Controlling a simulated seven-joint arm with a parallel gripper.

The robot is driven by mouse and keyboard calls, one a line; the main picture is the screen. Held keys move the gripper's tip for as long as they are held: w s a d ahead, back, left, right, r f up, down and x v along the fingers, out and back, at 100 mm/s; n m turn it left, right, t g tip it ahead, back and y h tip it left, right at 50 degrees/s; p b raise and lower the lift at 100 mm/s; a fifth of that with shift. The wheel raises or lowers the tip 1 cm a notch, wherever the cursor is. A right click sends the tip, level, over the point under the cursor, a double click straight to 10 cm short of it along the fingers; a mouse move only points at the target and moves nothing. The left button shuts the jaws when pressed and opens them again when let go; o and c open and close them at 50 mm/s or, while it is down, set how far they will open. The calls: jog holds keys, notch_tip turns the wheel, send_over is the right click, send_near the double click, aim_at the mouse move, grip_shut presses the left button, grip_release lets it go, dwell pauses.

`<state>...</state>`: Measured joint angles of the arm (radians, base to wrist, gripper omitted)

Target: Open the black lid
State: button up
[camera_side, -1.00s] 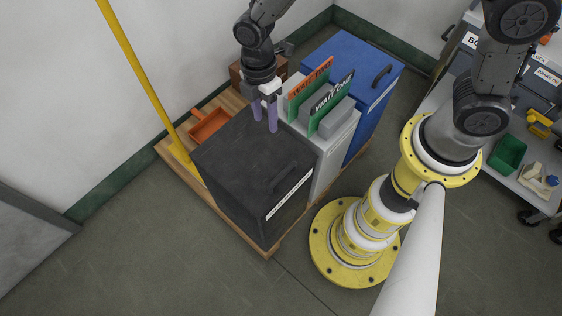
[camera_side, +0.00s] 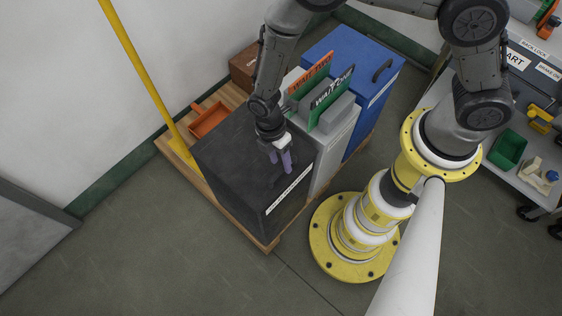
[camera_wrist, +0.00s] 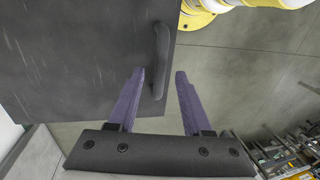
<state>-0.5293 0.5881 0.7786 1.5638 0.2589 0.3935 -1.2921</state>
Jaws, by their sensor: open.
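The black lid (camera_side: 232,155) is closed flat on the black bin, and it fills the upper left of the wrist view (camera_wrist: 80,60). Its dark bar handle (camera_wrist: 161,45) sits near the lid's edge. My gripper (camera_side: 281,162) is over the handle side of the lid, fingers pointing down. Its two purple fingers are spread apart with nothing gripped. In the wrist view my gripper (camera_wrist: 159,74) has the handle's lower part between its fingertips. I cannot tell whether the tips are above the handle or level with it. The fingers partly hide the handle in the side view.
A grey bin (camera_side: 341,134) with orange and green signs stands close to the right, then a blue bin (camera_side: 345,55). A yellow pole (camera_side: 140,70) rises at the pallet's left. An orange tray (camera_side: 209,120) and brown box (camera_side: 245,66) lie behind. The floor in front is clear.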

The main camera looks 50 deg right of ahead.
jog(key=shift+s+f, duration=0.15)
jog(key=shift+f, duration=0.65)
jog(key=shift+c, duration=0.2)
grip_shut()
dwell(0.8)
